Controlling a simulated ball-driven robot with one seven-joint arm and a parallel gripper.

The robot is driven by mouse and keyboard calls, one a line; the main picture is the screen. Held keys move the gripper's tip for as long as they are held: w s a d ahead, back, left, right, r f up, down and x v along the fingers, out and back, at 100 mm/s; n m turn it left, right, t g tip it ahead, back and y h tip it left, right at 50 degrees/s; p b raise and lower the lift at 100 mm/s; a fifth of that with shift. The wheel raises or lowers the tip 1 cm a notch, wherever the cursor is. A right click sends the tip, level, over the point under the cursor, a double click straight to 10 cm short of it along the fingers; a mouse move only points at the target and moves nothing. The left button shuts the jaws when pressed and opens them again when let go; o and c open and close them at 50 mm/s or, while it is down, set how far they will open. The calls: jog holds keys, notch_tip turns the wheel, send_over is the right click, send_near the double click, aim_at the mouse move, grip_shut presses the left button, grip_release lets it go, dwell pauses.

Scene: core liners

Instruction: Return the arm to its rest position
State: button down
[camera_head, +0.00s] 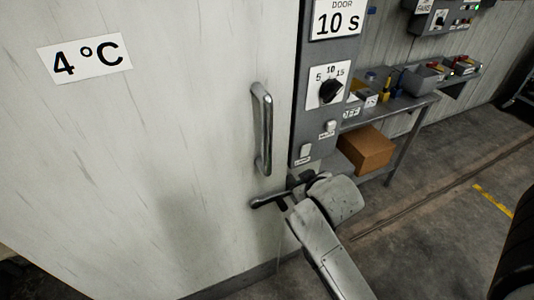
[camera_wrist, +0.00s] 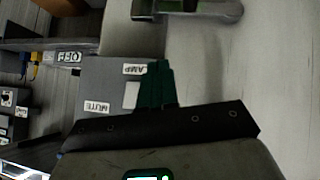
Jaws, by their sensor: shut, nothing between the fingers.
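My gripper (camera_head: 256,203) is in the lower middle of the head view, just below the vertical metal door handle (camera_head: 264,130) on the pale door. Its fingers are together with nothing between them and point left toward the door. I cannot tell whether they touch the door. In the wrist view my gripper (camera_wrist: 160,75) shows as dark closed fingers in front of the grey control panel (camera_wrist: 105,82). The handle also shows at the top of the wrist view (camera_wrist: 190,7), apart from the fingers.
The control panel (camera_head: 312,122) stands right of the door, with a black dial (camera_head: 331,91) and small switches. Beyond it, a metal bench (camera_head: 415,104) holds several small items, with a cardboard box (camera_head: 366,149) below. Open floor (camera_head: 440,235) lies to the right.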

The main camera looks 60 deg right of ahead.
jog(key=s+a+f+n+g+y, duration=0.2)
jog(key=a+f, duration=0.4)
jog(key=a, duration=0.3)
jog(key=s+a+f+n+g+y+b, duration=0.1)
jog(key=s+a+f+n+g+y, duration=0.2)
jog(key=s+a+f, duration=0.3)
jog(key=a+y, duration=0.1)
jog(key=a, duration=0.3)
jog(key=shift+s+y, duration=0.2)
jog(key=shift+y, duration=0.1)
jog(key=shift+a, duration=0.1)
